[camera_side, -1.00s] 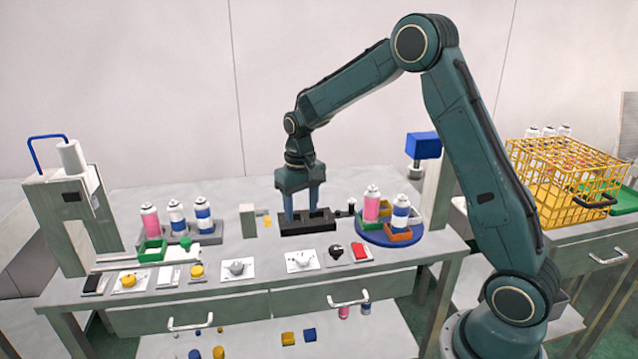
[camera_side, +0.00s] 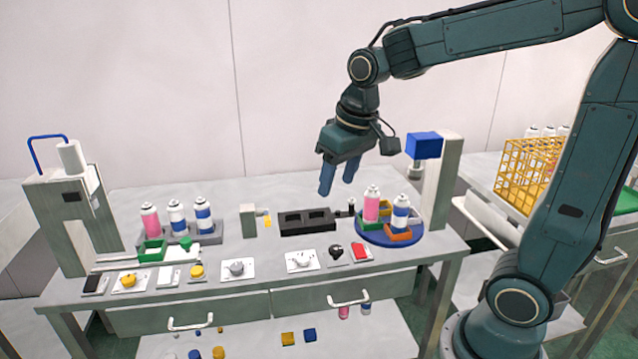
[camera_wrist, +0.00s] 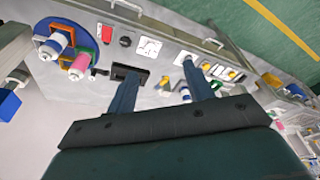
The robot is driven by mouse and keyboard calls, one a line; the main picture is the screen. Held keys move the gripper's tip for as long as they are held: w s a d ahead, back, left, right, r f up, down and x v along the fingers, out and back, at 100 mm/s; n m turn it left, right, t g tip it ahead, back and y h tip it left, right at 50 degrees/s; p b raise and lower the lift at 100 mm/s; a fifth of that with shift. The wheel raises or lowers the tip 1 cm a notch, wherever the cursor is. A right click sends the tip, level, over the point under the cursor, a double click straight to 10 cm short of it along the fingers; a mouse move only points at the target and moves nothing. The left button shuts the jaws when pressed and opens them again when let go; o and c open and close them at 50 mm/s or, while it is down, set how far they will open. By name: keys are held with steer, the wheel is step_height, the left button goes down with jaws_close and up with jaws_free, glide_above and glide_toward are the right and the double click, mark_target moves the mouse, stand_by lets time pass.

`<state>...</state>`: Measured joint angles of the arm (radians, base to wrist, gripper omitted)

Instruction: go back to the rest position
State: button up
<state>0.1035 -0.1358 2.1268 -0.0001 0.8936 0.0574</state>
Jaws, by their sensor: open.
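My gripper (camera_side: 339,177) hangs in the air above the bench, up and to the right of the black two-slot block (camera_side: 292,222). Its two blue fingers are apart with nothing between them. In the wrist view my gripper (camera_wrist: 160,90) also shows open and empty over the bench, with the black block (camera_wrist: 130,78) partly hidden behind a finger.
A blue turntable (camera_side: 372,236) with a pink can (camera_side: 371,205) and a white-blue can (camera_side: 401,212) stands right of the block. A press with a blue head (camera_side: 424,145) rises behind it. Several cans stand in a grey rack (camera_side: 208,236) at left. A yellow wire basket (camera_side: 525,175) is far right.

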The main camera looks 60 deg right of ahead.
steer(key=s+a+r+n+t, duration=0.1)
steer(key=s+a+t, duration=0.1)
steer(key=s, duration=1.2)
steer(key=shift+s+a+n+t, duration=0.3)
steer(key=shift+s+a+n, duration=0.1)
steer(key=shift+a, duration=0.3)
